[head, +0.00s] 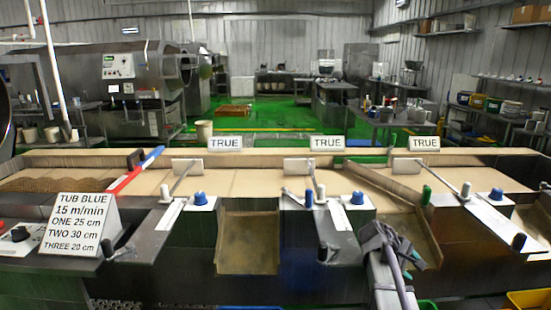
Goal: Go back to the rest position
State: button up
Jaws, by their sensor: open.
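My gripper (376,232) is in the lower right of the head view, at the end of my grey and purple arm. It is over the front of the conveyor line, beside the right-hand chute (415,238). The jaws are small and dark here; they are open, and I see nothing held between them. A green-tipped diverter bar (392,184) lies slanted across the belt (240,182), behind my gripper. Part of the front panel is hidden behind my arm.
A sign reading TUB BLUE (84,222) stands at front left. Blue knobs (200,198) and levers with black and white handles line the front edge. Three TRUE signs (230,142) stand along the back rail. A brown granular heap (50,184) lies on the belt at left. A yellow bin (528,299) is at bottom right.

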jog(key=s+a+f+m+y, duration=0.4)
jog(key=s+a+m+y, duration=0.2)
jog(key=s+a, duration=0.5)
jog(key=s+a+r+y+p, duration=0.1)
jog(key=s+a+p, duration=0.1)
jog(key=a, duration=0.5)
jog(key=s+a+r+m+y+p, duration=0.1)
jog(key=s+a+y+p, duration=0.1)
jog(key=s+a, duration=0.2)
jog(key=a, duration=0.3)
jog(key=shift+a+r+p, duration=0.25)
jog(key=shift+r+p, duration=0.05)
jog(key=shift+r, duration=0.05)
